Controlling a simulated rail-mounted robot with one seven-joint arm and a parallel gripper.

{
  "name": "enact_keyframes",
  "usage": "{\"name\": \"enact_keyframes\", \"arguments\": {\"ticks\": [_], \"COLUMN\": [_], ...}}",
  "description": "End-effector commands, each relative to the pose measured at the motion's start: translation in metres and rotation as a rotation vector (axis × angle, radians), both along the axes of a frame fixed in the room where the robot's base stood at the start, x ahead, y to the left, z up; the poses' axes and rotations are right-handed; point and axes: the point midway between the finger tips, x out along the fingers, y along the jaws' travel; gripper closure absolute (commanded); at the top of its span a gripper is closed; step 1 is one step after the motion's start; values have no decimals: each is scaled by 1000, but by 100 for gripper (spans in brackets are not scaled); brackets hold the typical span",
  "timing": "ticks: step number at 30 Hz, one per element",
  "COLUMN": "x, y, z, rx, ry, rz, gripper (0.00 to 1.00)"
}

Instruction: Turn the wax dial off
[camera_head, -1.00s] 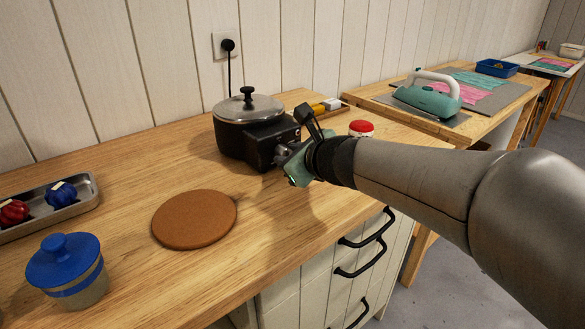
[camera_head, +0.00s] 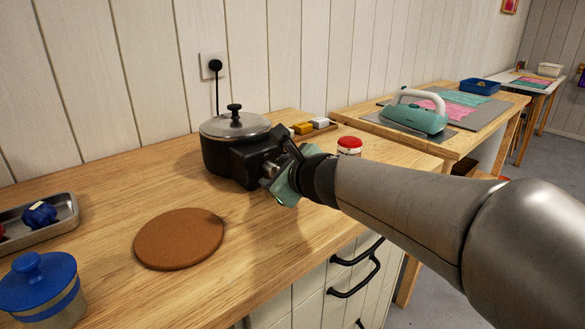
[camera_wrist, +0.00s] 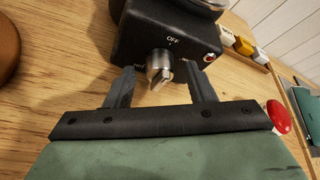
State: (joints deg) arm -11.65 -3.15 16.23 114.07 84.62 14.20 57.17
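The wax pot (camera_head: 222,155) is black with a metal lid and a black knob, on the wooden counter. In the wrist view its control box (camera_wrist: 135,42) carries the silver wax dial (camera_wrist: 159,66). "OFF" is printed above the dial, with blurred smaller markings to its left and right. The dial's pointing direction is hard to tell. My gripper (camera_wrist: 158,86) is open, one finger on each side of the dial, with gaps showing between. In the head view my gripper (camera_head: 270,174) is at the box's front, and the wrist hides most of the dial.
A small red light or button (camera_wrist: 209,57) sits on the box, right of the dial. A brown round mat (camera_head: 180,238) and a blue-lidded jar (camera_head: 40,285) lie left.

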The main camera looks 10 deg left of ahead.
Motion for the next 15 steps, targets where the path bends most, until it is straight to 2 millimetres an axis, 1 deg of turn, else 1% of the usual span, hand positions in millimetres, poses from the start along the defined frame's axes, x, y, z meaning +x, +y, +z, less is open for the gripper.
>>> {"name": "enact_keyframes", "arguments": {"ticks": [9, 11, 15], "x": [-2, -6, -21], "y": [-2, -5, -20], "z": [2, 5, 15], "rx": [1, 1, 1], "ry": [1, -1, -3], "rz": [0, 0, -3], "gripper": [51, 51, 51]}}
